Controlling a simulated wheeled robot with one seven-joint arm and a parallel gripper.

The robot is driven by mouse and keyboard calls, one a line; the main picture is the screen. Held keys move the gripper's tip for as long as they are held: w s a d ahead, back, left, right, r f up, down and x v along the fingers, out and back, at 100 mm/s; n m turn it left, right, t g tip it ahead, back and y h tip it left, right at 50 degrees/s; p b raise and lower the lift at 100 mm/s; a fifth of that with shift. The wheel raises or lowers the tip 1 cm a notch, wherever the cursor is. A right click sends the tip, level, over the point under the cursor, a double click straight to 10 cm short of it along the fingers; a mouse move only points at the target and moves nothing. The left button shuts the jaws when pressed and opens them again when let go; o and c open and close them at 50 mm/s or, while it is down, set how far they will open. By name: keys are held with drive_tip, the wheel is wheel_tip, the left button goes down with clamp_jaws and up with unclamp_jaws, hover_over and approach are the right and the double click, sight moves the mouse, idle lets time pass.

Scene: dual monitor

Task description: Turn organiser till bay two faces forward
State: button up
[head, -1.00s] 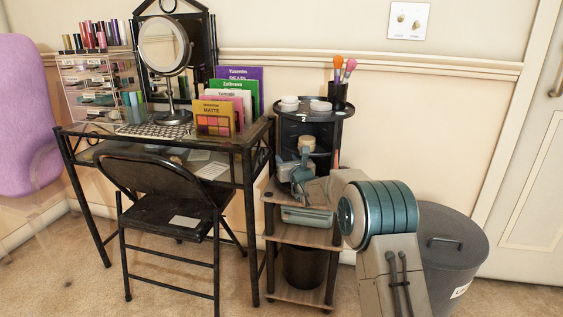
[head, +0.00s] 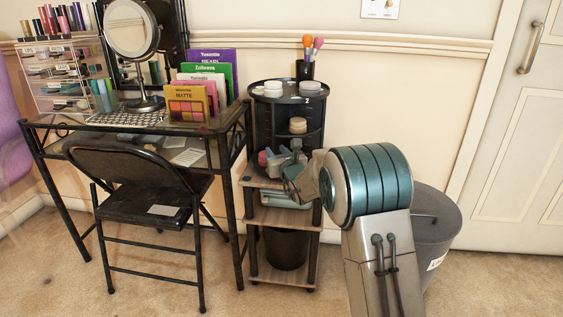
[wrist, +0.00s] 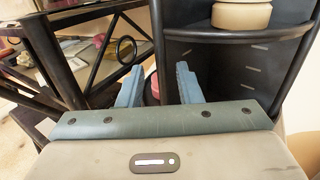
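The organiser (head: 262,128) is a dark round tower with tiers and dividers, standing on a small wooden stand. A white "2" shows on its top rim, right of centre as I see it. Two white jars and a brush cup (head: 304,70) stand on its top. A tan jar (head: 298,125) sits on a middle shelf and shows at the top of the wrist view (wrist: 241,14). A reddish jar (head: 263,158) is low on the left. My gripper (head: 282,160) is at the organiser's lower front. In the wrist view my gripper (wrist: 160,70) has its blue fingers apart; contact is unclear.
A glass-topped desk (head: 215,128) with mirror, palettes and drawers stands close on the left, with a black folding chair (head: 140,195) before it. A grey lidded bin (head: 435,230) is at the right, partly behind my arm. Carpet in front is open.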

drive_tip(key=a+v, duration=0.1)
drive_tip(key=v, duration=0.5)
drive_tip(key=shift+s+p, duration=0.25)
drive_tip(key=shift+p, duration=0.2)
